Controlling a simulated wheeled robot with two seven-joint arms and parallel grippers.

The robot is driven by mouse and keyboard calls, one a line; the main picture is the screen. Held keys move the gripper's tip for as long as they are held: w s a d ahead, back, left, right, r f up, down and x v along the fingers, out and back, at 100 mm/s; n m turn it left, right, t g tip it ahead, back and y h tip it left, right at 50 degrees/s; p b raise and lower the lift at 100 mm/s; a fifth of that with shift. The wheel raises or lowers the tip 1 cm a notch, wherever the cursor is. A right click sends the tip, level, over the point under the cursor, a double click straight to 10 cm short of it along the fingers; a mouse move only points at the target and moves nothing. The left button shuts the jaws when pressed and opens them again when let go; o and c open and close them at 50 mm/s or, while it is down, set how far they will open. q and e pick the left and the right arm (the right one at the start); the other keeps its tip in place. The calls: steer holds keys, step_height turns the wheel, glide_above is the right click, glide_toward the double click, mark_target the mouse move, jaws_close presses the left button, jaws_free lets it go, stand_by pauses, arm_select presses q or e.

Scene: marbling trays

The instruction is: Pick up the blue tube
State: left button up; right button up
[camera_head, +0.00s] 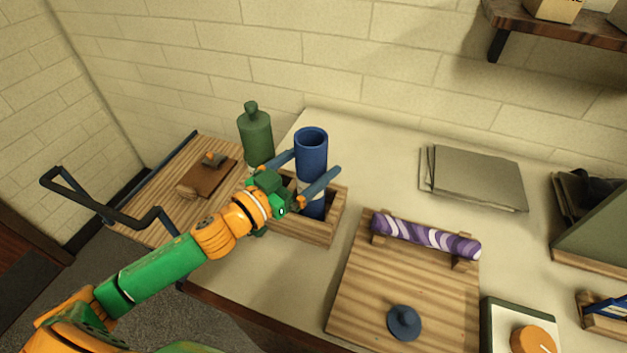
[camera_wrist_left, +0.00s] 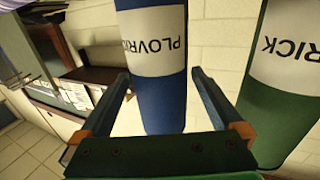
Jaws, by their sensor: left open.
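The blue tube (camera_head: 311,150) stands upright in a wooden box (camera_head: 308,229) on the table, with its open top showing and a pale label band partly hidden. My left gripper (camera_head: 308,173) is open, with one blue finger on each side of the tube. In the left wrist view the blue tube (camera_wrist_left: 158,102) lies between the two fingers (camera_wrist_left: 160,92), its white label reading "PLOVRICK" in part. Gaps show between the fingers and the tube there. My right gripper is not in view.
A green bottle-shaped container (camera_head: 255,135) stands close behind the left gripper. A wooden board (camera_head: 362,285) with a purple-striped roll (camera_head: 425,236) and a dark knob (camera_head: 404,322) lies to the right. Grey sheets (camera_head: 475,178) lie at the back right. The table behind the tube is clear.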

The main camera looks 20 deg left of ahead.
arm_select(q)
steer(key=w, duration=0.1)
steer(key=w+d, duration=0.1)
steer(key=shift+w+r+p, duration=0.35)
steer(key=shift+r+p, duration=0.05)
steer(key=shift+w+d+f, duration=0.15)
steer(key=shift+w+d, duration=0.05)
jaws_close()
